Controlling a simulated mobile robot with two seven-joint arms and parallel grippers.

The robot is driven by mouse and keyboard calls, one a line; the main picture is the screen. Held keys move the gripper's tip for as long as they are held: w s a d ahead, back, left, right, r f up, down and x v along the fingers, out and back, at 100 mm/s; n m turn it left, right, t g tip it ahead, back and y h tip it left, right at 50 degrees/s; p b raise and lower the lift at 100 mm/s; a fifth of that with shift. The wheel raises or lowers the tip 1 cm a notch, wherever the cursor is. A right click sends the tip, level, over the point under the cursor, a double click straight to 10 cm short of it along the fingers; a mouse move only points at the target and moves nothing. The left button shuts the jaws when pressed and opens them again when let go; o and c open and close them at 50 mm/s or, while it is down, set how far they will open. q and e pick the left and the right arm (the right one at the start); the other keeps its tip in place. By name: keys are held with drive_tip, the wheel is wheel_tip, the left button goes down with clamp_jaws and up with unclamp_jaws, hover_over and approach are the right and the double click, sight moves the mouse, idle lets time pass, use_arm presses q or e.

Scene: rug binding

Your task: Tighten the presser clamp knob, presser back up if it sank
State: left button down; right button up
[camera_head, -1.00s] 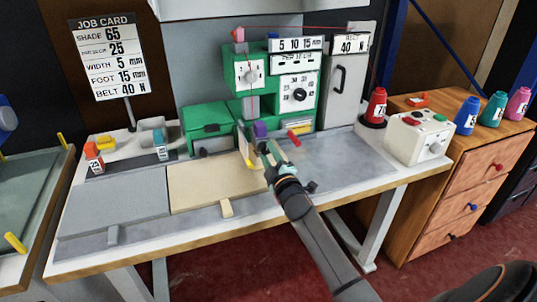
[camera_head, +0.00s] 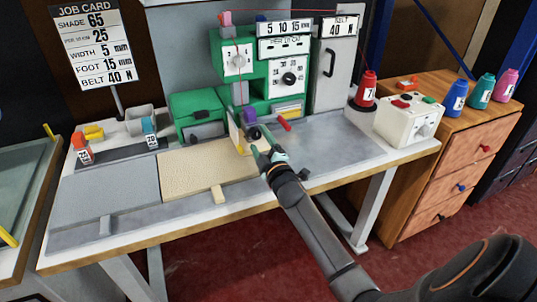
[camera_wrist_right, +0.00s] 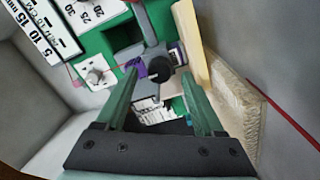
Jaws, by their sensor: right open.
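The green binding machine (camera_head: 228,88) stands at the back of the table. A black round knob (camera_wrist_right: 160,69) sits on a grey post in the right wrist view, beside a purple part (camera_wrist_right: 178,54). In the head view the knob (camera_head: 254,133) is low on the machine front, by the purple block (camera_head: 249,115). My right gripper (camera_head: 262,144) is open just in front of the knob. In the wrist view its fingers (camera_wrist_right: 158,88) lie on either side of the knob, apart from it as far as I can tell. The presser's height is unclear. My left gripper is not in view.
A red lever (camera_head: 285,124) sticks out right of the knob. A beige board (camera_head: 190,174) lies left of my gripper. A red spool (camera_head: 366,90) and a white control box (camera_head: 408,120) stand at the right. The grey tabletop (camera_head: 330,144) at right is clear.

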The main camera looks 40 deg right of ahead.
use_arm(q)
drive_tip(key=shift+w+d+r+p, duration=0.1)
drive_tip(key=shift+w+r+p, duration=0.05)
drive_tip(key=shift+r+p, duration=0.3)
use_arm(e)
drive_tip(key=v, duration=1.1)
drive_tip(key=shift+s+r, duration=0.1)
drive_tip(key=shift+s, duration=0.1)
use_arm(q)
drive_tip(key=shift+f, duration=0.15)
